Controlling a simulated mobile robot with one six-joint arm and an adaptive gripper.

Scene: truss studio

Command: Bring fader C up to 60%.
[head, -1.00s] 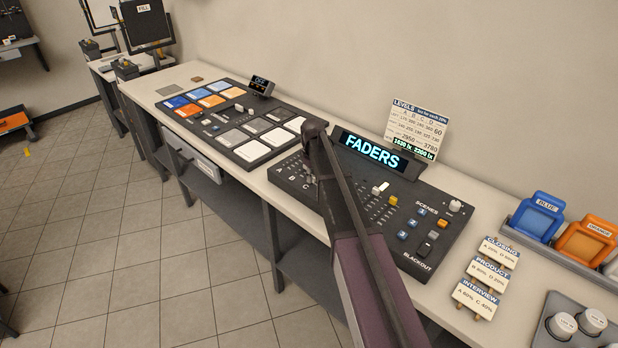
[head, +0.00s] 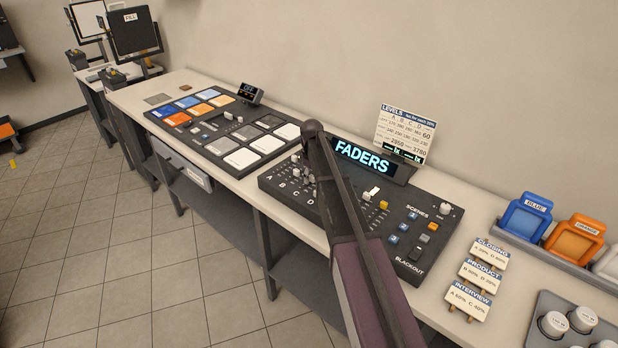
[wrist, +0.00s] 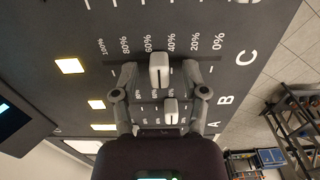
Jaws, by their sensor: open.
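The fader console (head: 330,235) is a dark panel with a lit FADERS display (head: 362,157); my arm crosses in front of it. In the wrist view, the white cap of fader C (wrist: 160,68) sits between the 60% and 40% marks on its scale. My gripper (wrist: 160,76) is open, with one finger on each side of that cap along its travel. Gaps show between cap and fingers; I cannot tell their height above the panel. The smaller white cap of fader B (wrist: 171,111) lies below, nearer the palm. In the head view my arm hides the gripper's surroundings.
A levels card (head: 405,132) stands behind the console. Small cards (head: 470,299), a blue filter holder (head: 525,218) and an orange one (head: 574,240) are to the right. A second panel with coloured pads (head: 228,133) is left. Lit yellow rectangles (wrist: 70,66) lie beside the 100% end.

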